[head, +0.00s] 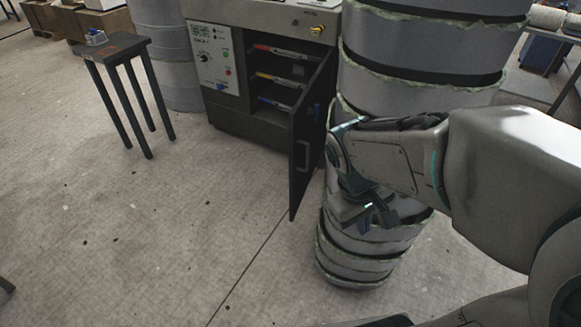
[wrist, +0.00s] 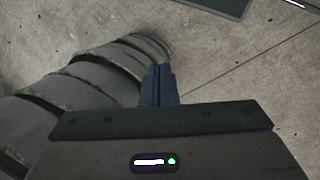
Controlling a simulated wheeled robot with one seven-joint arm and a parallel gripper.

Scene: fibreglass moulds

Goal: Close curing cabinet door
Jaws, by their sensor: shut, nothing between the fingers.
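The curing cabinet (head: 245,130) is a dark box with a pale control panel at its left. Its dark door (head: 311,140) stands wide open, swung out from the cabinet's right side. Inside, several shelves show coloured edges. My gripper (head: 385,216) is to the right of the door and lower in the picture, apart from it, in front of grey stacked moulds. In the wrist view its fingers (wrist: 158,85) are together and empty. A dark panel at the top of that view may be the door; I cannot tell.
A tall stack of grey ring-shaped moulds (head: 415,65) with ragged edges stands close to the right of the door and behind my arm. A small dark table (head: 115,50) stands at the left. The floor (head: 180,230) before the cabinet is clear.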

